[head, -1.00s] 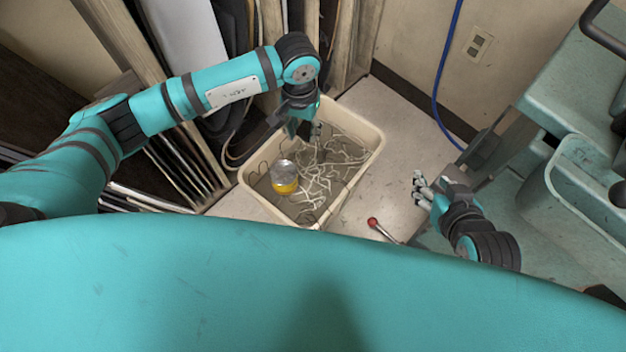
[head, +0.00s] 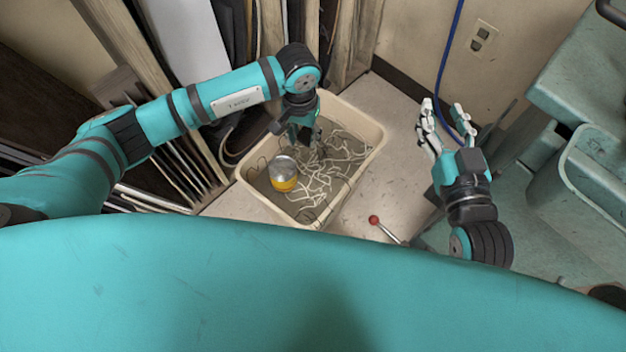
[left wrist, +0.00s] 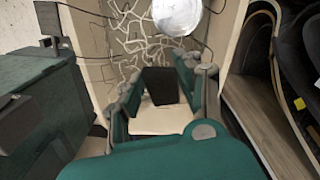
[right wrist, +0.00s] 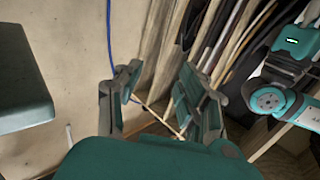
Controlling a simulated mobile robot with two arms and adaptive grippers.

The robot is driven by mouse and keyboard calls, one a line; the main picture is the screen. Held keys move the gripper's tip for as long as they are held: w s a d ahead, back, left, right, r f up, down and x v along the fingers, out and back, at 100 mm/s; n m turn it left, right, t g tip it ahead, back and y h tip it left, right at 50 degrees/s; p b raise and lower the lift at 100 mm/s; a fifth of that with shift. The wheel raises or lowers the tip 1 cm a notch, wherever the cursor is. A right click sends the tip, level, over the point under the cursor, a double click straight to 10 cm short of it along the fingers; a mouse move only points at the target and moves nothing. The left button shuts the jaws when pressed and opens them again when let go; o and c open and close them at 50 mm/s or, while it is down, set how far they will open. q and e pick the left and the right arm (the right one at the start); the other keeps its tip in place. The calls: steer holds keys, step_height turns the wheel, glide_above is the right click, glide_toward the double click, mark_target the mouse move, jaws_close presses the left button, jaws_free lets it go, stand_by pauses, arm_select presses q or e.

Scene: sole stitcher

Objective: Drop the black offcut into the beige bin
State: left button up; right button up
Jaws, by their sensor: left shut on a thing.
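The beige bin (head: 355,108) stands on the floor near the middle of the head view. It holds tangled pale cords (head: 328,168) and a yellow can with a silver top (head: 284,175). My left gripper (head: 306,138) points down over the back part of the bin. In the left wrist view it is shut on the black offcut (left wrist: 160,84), a dark flat piece between the fingers. The offcut is hard to make out in the head view. My right gripper (head: 444,118) is open and empty, to the right of the bin; its parted fingers show in the right wrist view (right wrist: 158,92).
Boards and panels (head: 190,50) lean on the wall behind and left of the bin. A red-knobbed lever (head: 375,221) sticks up right of the bin. A blue cable (head: 442,75) hangs on the wall. A teal machine (head: 585,85) stands at the right.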

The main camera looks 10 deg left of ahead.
arm_select(q)
steer(key=shift+f, duration=0.65)
arm_select(e)
steer(key=shift+w+a+r+t+y, duration=0.1)
steer(key=shift+a+r+t+y, duration=0.1)
steer(key=shift+r+t, duration=0.45)
steer(key=shift+a+r+t+y, duration=0.1)
steer(key=shift+r+t+y, duration=0.2)
steer(key=shift+r, duration=0.65)
arm_select(q)
steer(key=o, duration=1)
steer(key=shift+c, duration=0.2)
steer(key=shift+r, duration=0.1)
step_height(320, 180, up, 12)
steer(key=shift+s+a, duration=0.1)
